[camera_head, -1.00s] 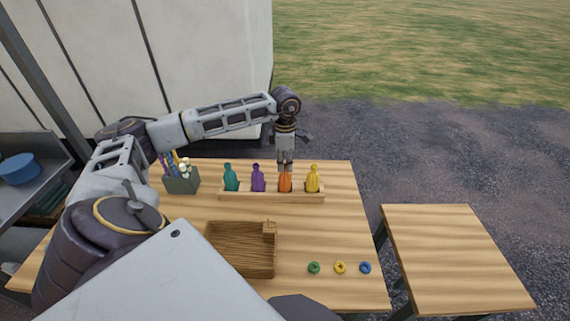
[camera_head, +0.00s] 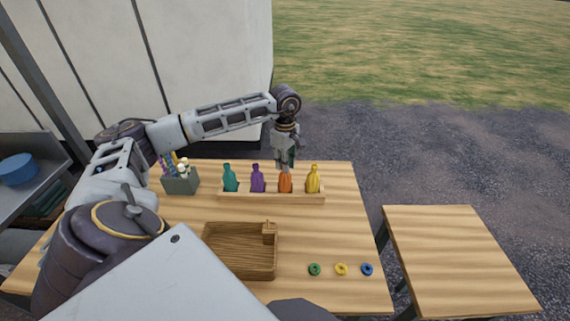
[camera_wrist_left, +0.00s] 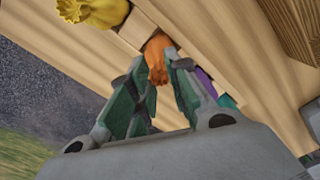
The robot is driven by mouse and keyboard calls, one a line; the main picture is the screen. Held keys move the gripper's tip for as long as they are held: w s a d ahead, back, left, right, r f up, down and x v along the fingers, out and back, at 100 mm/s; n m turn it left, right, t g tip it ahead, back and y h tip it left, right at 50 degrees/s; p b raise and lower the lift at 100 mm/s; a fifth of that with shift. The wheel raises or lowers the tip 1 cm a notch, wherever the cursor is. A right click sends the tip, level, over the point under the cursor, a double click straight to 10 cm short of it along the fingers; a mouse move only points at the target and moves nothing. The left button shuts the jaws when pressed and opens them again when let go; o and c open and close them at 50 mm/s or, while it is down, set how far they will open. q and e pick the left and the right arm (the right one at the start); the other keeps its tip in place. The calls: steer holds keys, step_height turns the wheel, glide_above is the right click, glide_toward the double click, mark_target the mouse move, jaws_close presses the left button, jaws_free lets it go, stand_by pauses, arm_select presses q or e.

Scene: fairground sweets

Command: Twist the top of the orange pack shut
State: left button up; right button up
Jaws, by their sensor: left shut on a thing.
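The orange pack (camera_head: 285,184) stands upright in a wooden rack (camera_head: 271,197), third from the left, between the purple pack (camera_head: 257,180) and the yellow pack (camera_head: 313,180). A teal pack (camera_head: 230,179) stands at the rack's left end. My left gripper (camera_head: 285,165) points down over the orange pack, its fingertips closed on the pack's top. The left wrist view shows the orange pack (camera_wrist_left: 158,52) at the tips of the two green-padded fingers (camera_wrist_left: 165,70). The exact grip on the top is partly hidden by the fingers. My right gripper is not in view.
A wooden tray (camera_head: 240,270) lies nearer on the table. Green (camera_head: 314,269), yellow (camera_head: 341,269) and blue (camera_head: 366,269) rings lie to its right. A grey holder (camera_head: 181,185) with sticks stands left of the rack. A bare side table (camera_head: 455,255) is at the right.

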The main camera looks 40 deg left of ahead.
arm_select(q)
steer(key=shift+m, duration=0.9)
steer(key=shift+m+b, duration=0.4)
steer(key=shift+m, duration=0.6)
steer(key=shift+m+b, duration=0.3)
steer(key=shift+m, duration=1.1)
steer(key=shift+m+b, duration=0.45)
steer(key=shift+m, duration=2.35)
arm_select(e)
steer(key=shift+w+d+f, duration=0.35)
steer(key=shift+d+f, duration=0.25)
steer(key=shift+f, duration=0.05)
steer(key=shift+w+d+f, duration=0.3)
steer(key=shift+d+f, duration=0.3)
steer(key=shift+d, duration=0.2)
arm_select(q)
steer(key=o, duration=0.7)
